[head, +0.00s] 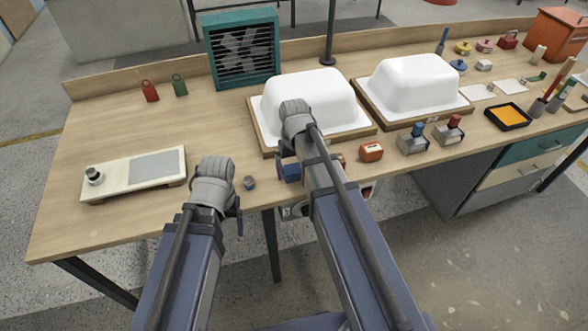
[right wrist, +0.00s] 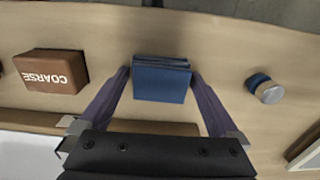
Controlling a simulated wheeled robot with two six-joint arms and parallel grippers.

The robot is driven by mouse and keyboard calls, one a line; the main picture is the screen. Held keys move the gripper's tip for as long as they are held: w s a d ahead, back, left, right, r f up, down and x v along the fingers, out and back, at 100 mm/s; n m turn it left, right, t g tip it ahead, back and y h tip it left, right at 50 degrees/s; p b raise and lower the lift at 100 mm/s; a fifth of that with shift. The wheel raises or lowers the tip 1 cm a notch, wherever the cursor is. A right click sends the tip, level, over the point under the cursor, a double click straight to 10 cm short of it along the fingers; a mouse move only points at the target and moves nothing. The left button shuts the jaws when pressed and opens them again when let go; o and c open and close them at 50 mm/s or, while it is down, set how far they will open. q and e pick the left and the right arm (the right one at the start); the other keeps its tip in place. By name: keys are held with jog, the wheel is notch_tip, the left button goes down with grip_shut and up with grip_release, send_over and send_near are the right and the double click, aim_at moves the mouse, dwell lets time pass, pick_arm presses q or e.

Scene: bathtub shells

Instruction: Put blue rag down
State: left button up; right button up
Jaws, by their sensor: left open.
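The blue rag (right wrist: 162,78) is a folded stack between my right fingertips in the right wrist view. The fingertips meet its two sides with no clear gap. Whether it rests on the bench or hangs just above it is hard to tell. In the head view the rag (head: 291,173) shows partly behind my right arm, near the bench's front edge. My right gripper (right wrist: 162,90) is shut on it. My left gripper (head: 237,214) is open at the front edge, mostly hidden by its own wrist, with nothing seen in it.
A cream scale-like device (head: 120,176) is at left. Bench between device and shell is mostly clear.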

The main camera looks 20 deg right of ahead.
aim_at(294, 168)
jog(key=shift+r, duration=0.1)
notch_tip(294, 168, up, 12)
jog(key=p, duration=1.2)
notch_tip(294, 168, down, 12)
jog(key=b, duration=1.1)
jog(key=shift+b, duration=0.4)
jog(key=shift+r, duration=0.2)
